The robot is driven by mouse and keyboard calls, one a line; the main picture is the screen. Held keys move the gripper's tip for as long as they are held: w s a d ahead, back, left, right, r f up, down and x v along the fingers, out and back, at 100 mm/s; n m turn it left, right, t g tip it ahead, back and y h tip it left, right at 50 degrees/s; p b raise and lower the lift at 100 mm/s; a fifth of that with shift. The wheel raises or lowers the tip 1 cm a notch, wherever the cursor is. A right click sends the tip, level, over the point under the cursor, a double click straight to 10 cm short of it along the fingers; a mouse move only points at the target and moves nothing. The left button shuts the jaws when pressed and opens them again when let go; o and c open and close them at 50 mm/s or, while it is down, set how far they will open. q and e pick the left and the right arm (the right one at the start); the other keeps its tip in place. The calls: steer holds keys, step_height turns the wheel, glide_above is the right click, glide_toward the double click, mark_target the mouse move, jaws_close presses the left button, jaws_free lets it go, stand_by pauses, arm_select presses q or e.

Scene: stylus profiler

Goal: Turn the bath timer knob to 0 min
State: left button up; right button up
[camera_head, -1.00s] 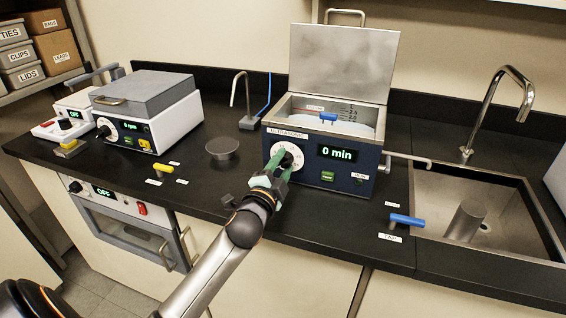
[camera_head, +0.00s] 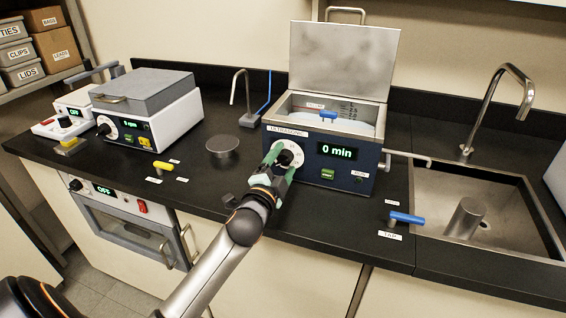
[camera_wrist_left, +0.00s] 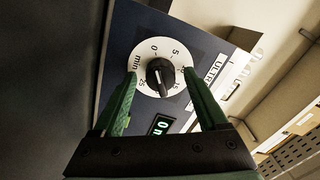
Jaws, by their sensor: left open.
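The ultrasonic bath (camera_head: 325,150) stands on the counter with its lid up, and its green display (camera_head: 337,150) reads 0 min. Its timer knob (camera_head: 284,157) is black on a white dial, at the left of the blue front panel; it also shows in the left wrist view (camera_wrist_left: 159,74). My left gripper (camera_head: 278,160) is open in front of the dial. In the left wrist view its green fingers (camera_wrist_left: 160,90) are apart on either side of the knob, and I see no finger touching it. My right gripper is not in view.
A sink (camera_head: 480,215) with a blue tap handle (camera_head: 406,218) is at the right. A drain pipe (camera_head: 408,157) sticks out from the bath's right side. A round metal plate (camera_head: 222,147) and a white centrifuge-like box (camera_head: 150,115) stand to the left.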

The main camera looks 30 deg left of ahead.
arm_select(q)
steer(key=v, duration=1.2)
steer(key=shift+s+d+b, duration=0.1)
steer(key=shift+s+b, duration=0.15)
steer(key=shift+b, duration=0.1)
steer(key=shift+o, duration=0.2)
